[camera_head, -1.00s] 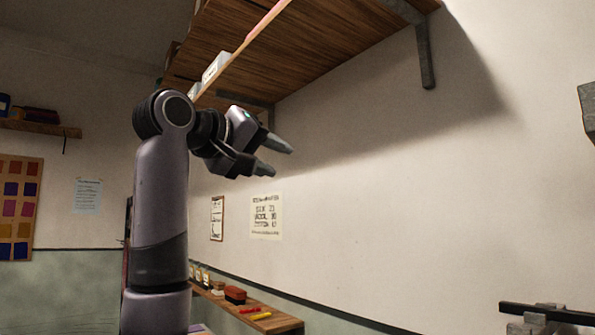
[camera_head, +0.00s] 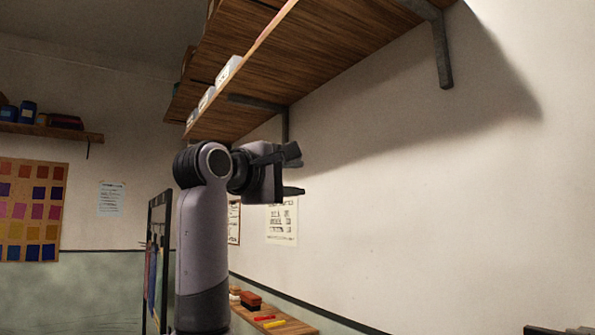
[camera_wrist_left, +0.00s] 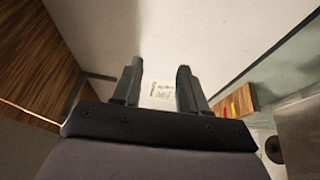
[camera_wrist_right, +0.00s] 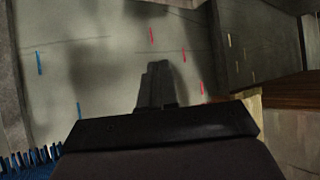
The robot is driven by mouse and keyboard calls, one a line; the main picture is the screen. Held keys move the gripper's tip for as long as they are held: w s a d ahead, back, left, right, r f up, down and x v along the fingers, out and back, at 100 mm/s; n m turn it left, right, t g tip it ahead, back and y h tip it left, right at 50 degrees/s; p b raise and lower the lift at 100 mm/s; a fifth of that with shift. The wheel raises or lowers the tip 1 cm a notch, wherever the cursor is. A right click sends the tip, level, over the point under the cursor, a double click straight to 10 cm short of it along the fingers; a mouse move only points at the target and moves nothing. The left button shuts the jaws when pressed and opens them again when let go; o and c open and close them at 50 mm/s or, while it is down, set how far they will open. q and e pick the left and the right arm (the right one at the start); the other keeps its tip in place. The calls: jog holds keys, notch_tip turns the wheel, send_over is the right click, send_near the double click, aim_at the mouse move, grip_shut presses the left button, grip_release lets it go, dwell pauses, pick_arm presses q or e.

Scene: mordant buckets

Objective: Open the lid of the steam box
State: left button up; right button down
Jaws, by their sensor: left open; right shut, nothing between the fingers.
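I cannot make out the steam box or its lid in any view. My left gripper (camera_head: 298,172) is open and empty in the head view, raised in front of the wall below a wooden shelf. In the left wrist view its two fingers (camera_wrist_left: 160,70) stand apart, with a wall notice showing between them. My right gripper (camera_wrist_right: 157,68) is shut and empty in the right wrist view, over a grey surface with small blue and red marks. It cannot be made out in the head view.
A high wooden shelf (camera_head: 330,60) on brackets overhangs near my left gripper. A low wooden ledge (camera_head: 280,325) with a dark red block (camera_head: 251,299) runs along the wall. A dark-framed rack (camera_head: 152,255) stands behind my left arm. The wall at right is bare.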

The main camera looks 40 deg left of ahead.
pick_arm(q)
jog(key=shift+w, duration=0.9)
grip_shut()
dwell(0.7)
grip_release()
jog(key=s+b, duration=0.2)
jog(key=s, duration=0.5)
jog(key=shift+f, duration=0.15)
